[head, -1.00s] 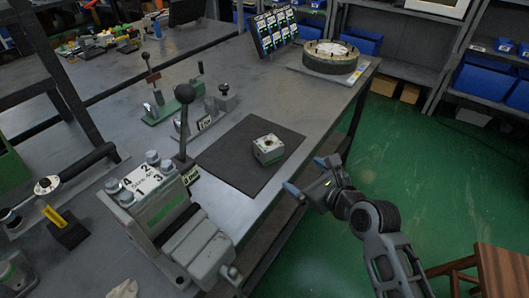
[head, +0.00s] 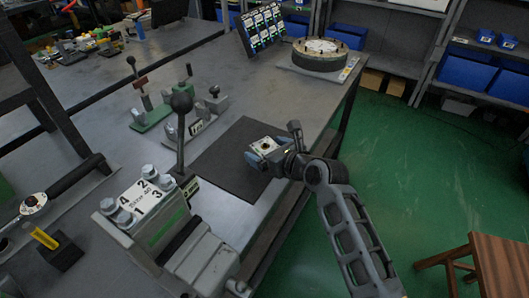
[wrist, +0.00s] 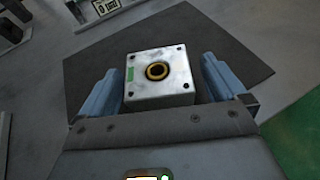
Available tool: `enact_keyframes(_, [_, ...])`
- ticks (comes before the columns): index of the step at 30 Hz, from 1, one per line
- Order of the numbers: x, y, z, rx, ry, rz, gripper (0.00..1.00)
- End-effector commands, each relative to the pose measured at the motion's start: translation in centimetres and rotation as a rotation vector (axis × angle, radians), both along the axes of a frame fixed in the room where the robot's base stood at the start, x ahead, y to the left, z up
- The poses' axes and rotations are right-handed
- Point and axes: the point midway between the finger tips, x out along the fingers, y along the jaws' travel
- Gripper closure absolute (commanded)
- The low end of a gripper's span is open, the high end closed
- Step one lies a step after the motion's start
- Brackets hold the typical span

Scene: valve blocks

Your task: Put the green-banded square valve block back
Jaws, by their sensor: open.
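The square valve block (wrist: 158,82) is pale metal with a dark, brass-ringed hole in its top, small corner holes and a green mark at its left edge. It sits on the dark mat (head: 222,165), and it also shows in the head view (head: 266,145). My gripper (wrist: 158,88) is open, with one blue finger on each side of the block. Small gaps seem to show between fingers and block. In the head view my gripper (head: 268,152) reaches over the mat from the right and partly hides the block.
A clamp fixture (head: 150,205) with numbered bolts, 1 to 4, stands at the front. A black-knobbed lever (head: 181,103) rises beside the mat. A green-based toggle clamp (head: 152,115), a round flanged part (head: 323,53) and a label panel (head: 264,28) stand farther back.

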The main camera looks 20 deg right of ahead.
Motion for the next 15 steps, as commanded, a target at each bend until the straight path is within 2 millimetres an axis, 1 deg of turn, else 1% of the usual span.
enact_keyframes(1, [0.8, 0.4, -0.2, 0.001, -0.001, 0.001, 0.02])
enact_keyframes(3, [1.6, 0.5, -0.6, 0.001, -0.001, 0.001, 0.02])
enact_keyframes(6, [2.4, 0.7, -0.9, -0.001, -0.001, 0.0, 0.02])
enact_keyframes(14, [2.6, 0.8, -1.0, -0.001, -0.001, 0.0, 0.02])
enact_keyframes(15, [2.6, 0.8, -1.0, -0.001, -0.001, 0.0, 0.04])
